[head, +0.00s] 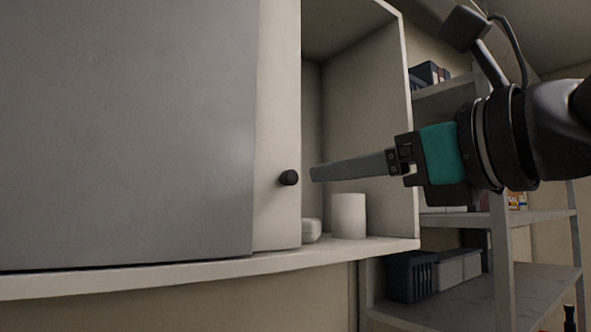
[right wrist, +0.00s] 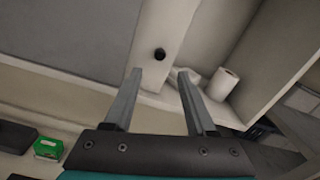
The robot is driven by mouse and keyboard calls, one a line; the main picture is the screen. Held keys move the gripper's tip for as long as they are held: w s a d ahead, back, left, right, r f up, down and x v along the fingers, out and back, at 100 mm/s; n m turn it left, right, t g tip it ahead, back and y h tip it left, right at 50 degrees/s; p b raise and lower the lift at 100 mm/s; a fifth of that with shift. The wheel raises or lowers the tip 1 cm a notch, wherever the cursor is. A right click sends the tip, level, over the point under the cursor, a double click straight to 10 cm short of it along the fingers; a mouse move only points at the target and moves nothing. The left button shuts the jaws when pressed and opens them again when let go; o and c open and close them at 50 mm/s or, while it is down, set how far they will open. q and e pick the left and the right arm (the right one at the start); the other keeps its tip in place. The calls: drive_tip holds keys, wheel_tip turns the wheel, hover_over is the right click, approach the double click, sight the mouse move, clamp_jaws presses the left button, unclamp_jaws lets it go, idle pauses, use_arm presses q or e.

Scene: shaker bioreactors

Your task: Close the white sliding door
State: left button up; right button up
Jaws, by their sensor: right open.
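The white sliding door (head: 277,120) stands partly open, its right edge short of the cabinet's right side wall. A black round knob (head: 289,177) sits low near that edge. My right gripper (head: 313,174) comes in from the right, its fingertips just right of the knob and apart from it. In the right wrist view the two fingers (right wrist: 158,74) are spread with nothing between them, and the knob (right wrist: 160,54) shows just beyond the tips. My left gripper does not show.
The open part of the cabinet holds a white roll (head: 348,216) and a small white item (head: 311,231) on its bottom board. A grey panel (head: 130,130) covers the left. A metal shelf rack (head: 503,260) with boxes stands at the right. A green box (right wrist: 48,148) shows below.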

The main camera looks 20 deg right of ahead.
sight(293, 177)
drive_tip(key=p+x, duration=0.2)
drive_tip(key=x, duration=0.7)
drive_tip(key=shift+w+a, duration=0.1)
drive_tip(key=shift+w, duration=0.2)
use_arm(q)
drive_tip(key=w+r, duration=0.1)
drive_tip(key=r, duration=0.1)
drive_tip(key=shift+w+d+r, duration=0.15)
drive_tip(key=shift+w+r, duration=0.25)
use_arm(e)
drive_tip(key=shift+c, duration=0.3)
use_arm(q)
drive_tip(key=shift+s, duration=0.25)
use_arm(e)
clamp_jaws()
